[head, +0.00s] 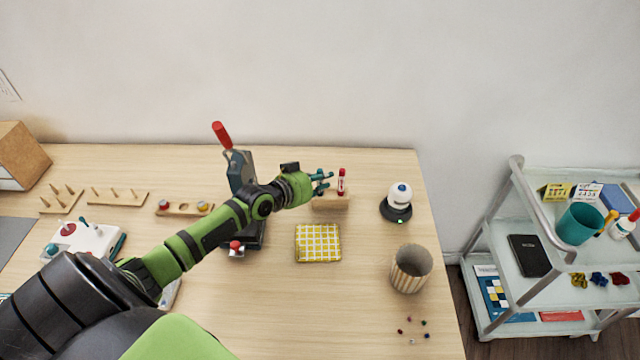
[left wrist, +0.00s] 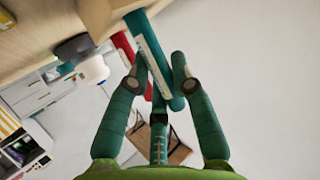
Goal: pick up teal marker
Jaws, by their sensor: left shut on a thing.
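The teal marker (left wrist: 154,56) has a white label and shows in the left wrist view between the fingers of my left gripper (left wrist: 159,75). The gripper is shut on it. Its far end reaches the wooden holder (left wrist: 100,17); I cannot tell if it is still seated there. In the head view my left gripper (head: 322,181) is at the left side of this wooden holder (head: 333,202), where the teal fingers and marker are hard to tell apart. A red marker (head: 341,182) stands upright in the holder, just right of the fingers. My right gripper is out of view.
A yellow checked cloth pad (head: 318,243) lies in front of the holder. A white round device (head: 399,197) stands to the right, and a striped cup (head: 411,268) nearer. A dark machine with a red handle (head: 222,135) rises behind my left arm.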

